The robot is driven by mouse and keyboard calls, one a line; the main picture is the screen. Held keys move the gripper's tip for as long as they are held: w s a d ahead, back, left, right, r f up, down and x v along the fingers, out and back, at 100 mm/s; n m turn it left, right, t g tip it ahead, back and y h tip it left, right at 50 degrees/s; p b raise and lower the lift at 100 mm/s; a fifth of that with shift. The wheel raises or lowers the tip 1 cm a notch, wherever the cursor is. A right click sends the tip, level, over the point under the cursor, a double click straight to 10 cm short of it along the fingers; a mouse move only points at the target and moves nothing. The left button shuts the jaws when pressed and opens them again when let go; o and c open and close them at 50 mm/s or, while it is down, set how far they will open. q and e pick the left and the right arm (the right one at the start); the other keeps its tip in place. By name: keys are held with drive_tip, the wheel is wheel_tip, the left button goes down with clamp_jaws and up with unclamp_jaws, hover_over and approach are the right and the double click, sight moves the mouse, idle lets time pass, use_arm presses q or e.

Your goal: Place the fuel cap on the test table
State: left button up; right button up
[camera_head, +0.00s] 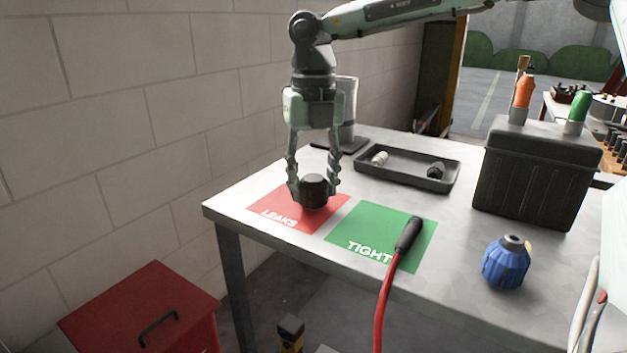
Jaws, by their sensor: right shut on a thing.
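A dark, round fuel cap (314,189) is between the fingers of my right gripper (313,186). The gripper points straight down and is shut on the cap. The cap is over the red area marked LEAKS (275,212) on the test table (460,235). I cannot tell whether the cap touches the surface. The green area marked TIGHT (345,228) is just right of the red one. My left gripper is not in view.
A black-ended red hose (408,236) lies over the green area. A tray (395,172) with small parts, a black battery-like box (535,175) and a blue ribbed object (506,263) stand on the table. A red cabinet (140,310) is at lower left, a block wall (170,90) behind.

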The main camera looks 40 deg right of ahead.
sight(314, 177)
drive_tip(key=shift+f, duration=0.15)
drive_tip(key=o, duration=1.3)
wheel_tip(314, 177, up, 12)
drive_tip(key=shift+r, duration=0.15)
